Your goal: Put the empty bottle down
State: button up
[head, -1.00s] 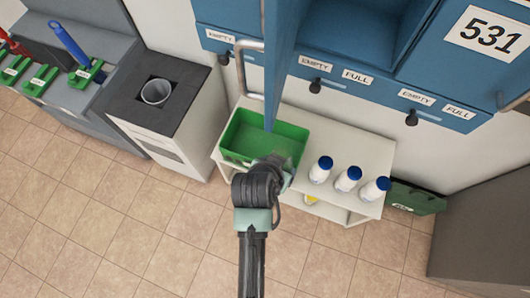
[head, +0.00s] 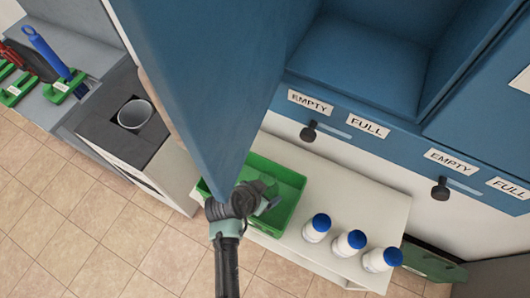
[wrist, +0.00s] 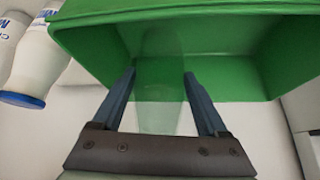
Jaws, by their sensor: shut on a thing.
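My gripper (wrist: 160,90) is shut on a clear, see-through empty bottle (wrist: 158,100), which shows faintly between the fingers in the wrist view. The bottle is hard to make out in the head view. A green crate (wrist: 270,65) lies just beyond the fingertips in the wrist view. In the head view, my gripper (head: 266,198) is over the crate (head: 292,183), near its front side. My arm and the blue door hide part of the crate. I cannot tell whether the bottle touches the crate.
An open blue door (head: 205,80) hangs close to my arm. Three white bottles with blue caps (head: 349,243) stand right of the crate on a white cart (head: 375,195). A bin opening (head: 134,114) is at left. Blue compartments (head: 370,60) are behind.

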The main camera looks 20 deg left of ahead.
jog(key=shift+w+f+b, duration=0.1)
jog(key=shift+f+b, duration=0.65)
jog(key=shift+f, duration=1.25)
jog(key=shift+f, duration=0.1)
jog(key=o, duration=1.5)
jog(key=shift+o, duration=0.2)
jog(key=p+v, duration=0.4)
jog(key=v, duration=0.8)
